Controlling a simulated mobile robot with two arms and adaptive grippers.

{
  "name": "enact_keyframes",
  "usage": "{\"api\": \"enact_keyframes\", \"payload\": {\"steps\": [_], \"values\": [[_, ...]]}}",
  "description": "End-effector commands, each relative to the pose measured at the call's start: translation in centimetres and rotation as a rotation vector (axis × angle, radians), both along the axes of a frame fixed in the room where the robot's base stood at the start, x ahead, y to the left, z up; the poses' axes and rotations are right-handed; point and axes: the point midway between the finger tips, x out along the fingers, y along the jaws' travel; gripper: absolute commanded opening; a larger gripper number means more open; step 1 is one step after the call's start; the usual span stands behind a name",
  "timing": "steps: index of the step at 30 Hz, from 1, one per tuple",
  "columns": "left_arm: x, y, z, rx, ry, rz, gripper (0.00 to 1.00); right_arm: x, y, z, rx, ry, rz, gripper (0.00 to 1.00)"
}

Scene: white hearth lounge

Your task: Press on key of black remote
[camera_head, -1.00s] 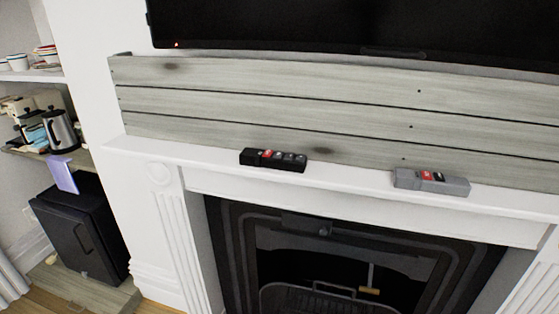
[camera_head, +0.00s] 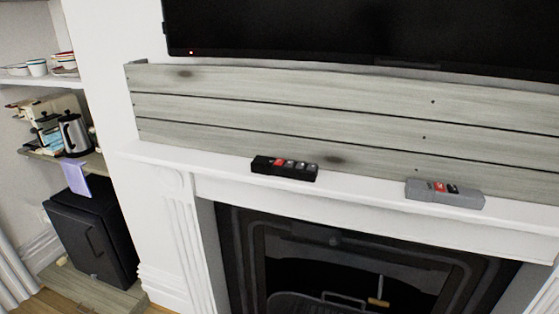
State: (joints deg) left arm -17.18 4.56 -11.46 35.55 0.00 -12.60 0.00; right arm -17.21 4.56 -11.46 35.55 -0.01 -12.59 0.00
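The black remote (camera_head: 284,169) lies on the white mantel shelf (camera_head: 220,167), left of the middle. A red key (camera_head: 278,162) and several grey keys show on its upper face. A grey remote (camera_head: 444,194) with a red key and a dark key lies farther right on the same shelf. Neither of my grippers shows in the head view, so nothing of mine is seen touching either remote.
A dark television (camera_head: 370,35) hangs above grey wooden planks (camera_head: 300,110) behind the shelf. A black fireplace (camera_head: 340,260) is below. At left are shelves with a kettle (camera_head: 74,134), cups, and a black cabinet (camera_head: 92,235). The shelf between the remotes is clear.

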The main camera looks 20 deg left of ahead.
Motion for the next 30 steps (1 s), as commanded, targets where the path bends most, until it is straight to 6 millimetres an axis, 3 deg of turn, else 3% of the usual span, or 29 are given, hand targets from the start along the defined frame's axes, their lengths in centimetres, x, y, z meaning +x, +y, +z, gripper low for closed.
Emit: {"api": "enact_keyframes", "payload": {"steps": [1, 5, 30], "values": [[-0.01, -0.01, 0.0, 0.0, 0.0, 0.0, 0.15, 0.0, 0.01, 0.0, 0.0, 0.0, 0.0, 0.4], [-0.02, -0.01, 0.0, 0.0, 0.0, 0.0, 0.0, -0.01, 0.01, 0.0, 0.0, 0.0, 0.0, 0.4], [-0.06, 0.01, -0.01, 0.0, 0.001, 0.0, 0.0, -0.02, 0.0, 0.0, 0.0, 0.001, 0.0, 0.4]]}}
